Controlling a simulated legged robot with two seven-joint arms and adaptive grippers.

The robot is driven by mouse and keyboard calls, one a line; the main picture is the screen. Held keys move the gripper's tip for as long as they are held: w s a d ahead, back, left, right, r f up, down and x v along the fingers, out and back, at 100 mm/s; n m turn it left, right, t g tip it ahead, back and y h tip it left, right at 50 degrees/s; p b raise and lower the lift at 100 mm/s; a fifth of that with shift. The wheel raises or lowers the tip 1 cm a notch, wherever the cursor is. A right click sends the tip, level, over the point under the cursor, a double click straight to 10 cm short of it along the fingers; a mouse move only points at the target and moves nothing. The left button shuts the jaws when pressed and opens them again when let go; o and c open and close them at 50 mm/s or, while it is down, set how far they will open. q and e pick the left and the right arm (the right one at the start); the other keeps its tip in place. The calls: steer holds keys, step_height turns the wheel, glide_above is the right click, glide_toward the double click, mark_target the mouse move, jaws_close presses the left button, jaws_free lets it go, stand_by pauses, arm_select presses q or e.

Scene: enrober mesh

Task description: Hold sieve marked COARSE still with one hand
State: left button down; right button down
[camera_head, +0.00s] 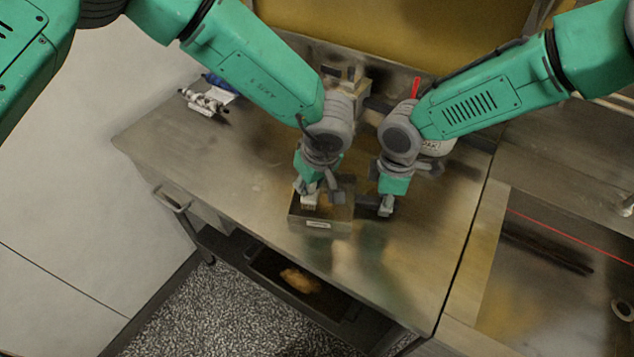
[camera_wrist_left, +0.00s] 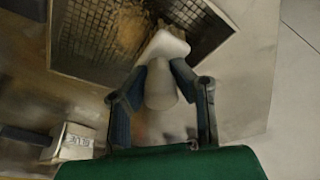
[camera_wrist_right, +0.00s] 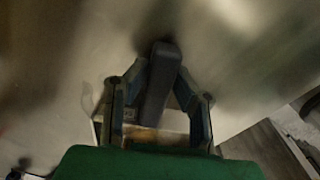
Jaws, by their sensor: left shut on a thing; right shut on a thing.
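The sieve (camera_head: 335,222) is a square metal frame with a small pale label on its front wall, too small to read. It lies on the steel table. Its dark mesh shows in the left wrist view (camera_wrist_left: 95,35). My left gripper (camera_head: 308,195) is shut on the pale handle of a brush-like tool (camera_wrist_left: 165,85), whose white head is over the mesh; touching or not is unclear. My right gripper (camera_head: 386,206) is at the sieve's right side, shut on a dark bar (camera_wrist_right: 158,85) that looks like the sieve's handle. The fingers partly hide the handle.
The steel table (camera_head: 240,165) is clear left and right of the sieve. Behind my arms stand a tan box (camera_head: 347,85) and a white container (camera_head: 437,147). A small white item (camera_head: 205,101) lies at the back left.

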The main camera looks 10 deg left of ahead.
arm_select(q)
steer(key=shift+d+r, duration=0.1)
steer(key=shift+d, duration=0.95)
steer(key=shift+w+d, duration=0.1)
steer(key=shift+d, duration=0.9)
steer(key=shift+a+f, duration=0.2)
steer(key=shift+a, duration=1.85)
steer(key=shift+d+r, duration=0.2)
steer(key=shift+d, duration=0.9)
steer(key=shift+d+f, duration=0.1)
steer(key=shift+d, duration=0.85)
steer(key=shift+a+f, duration=0.1)
steer(key=shift+a, duration=1.05)
steer(key=shift+a, duration=0.9)
